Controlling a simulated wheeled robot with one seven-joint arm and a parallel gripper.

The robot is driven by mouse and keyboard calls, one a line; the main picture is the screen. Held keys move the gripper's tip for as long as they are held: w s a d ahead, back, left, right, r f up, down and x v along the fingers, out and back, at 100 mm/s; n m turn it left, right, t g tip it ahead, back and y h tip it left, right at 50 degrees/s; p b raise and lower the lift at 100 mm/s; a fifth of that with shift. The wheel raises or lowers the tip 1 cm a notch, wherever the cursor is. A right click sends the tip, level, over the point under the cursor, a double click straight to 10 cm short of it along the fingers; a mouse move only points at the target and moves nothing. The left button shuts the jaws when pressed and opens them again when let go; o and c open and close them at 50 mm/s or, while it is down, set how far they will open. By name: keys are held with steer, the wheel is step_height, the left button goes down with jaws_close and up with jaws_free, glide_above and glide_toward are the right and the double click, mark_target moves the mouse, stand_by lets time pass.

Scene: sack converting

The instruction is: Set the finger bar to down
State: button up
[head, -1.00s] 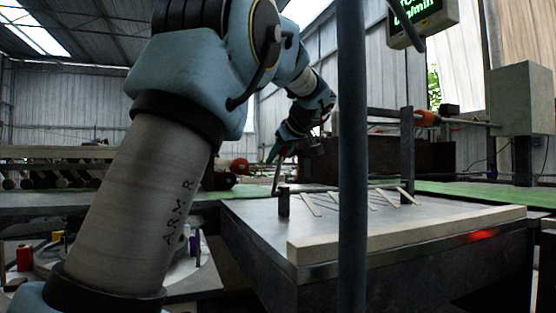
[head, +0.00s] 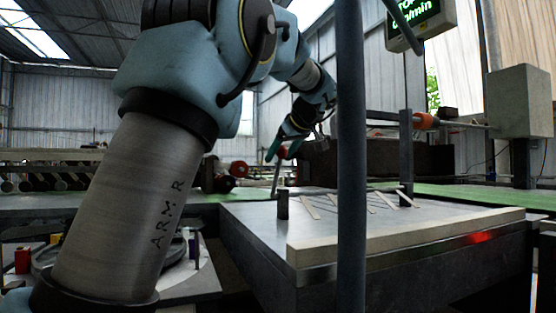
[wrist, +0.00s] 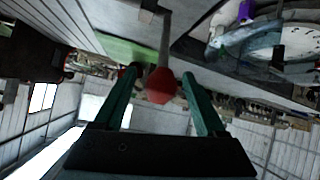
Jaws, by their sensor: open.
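A thin upright lever (head: 276,179) stands at the far left corner of the metal table. In the wrist view its grey rod (wrist: 165,42) ends in a red knob (wrist: 161,87). My gripper (head: 281,153) is at the top of this lever. In the wrist view my gripper (wrist: 160,72) is open, with one green finger on each side of the knob and a visible gap to each. Several pale slanted fingers (head: 311,207) rest on the table between two dark posts. The pole hides part of them, and I cannot make out the bar that carries them.
A dark vertical pole (head: 352,180) stands in front of the table (head: 250,217). A short post (head: 283,204) is near the lever and a taller post (head: 406,155) is to the right. A pale strip (head: 410,237) edges the table front. A grey box (head: 520,100) stands at right.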

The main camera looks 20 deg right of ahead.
steer(key=v, duration=0.5)
steer(key=shift+r, duration=0.1)
stand_by(0.3)
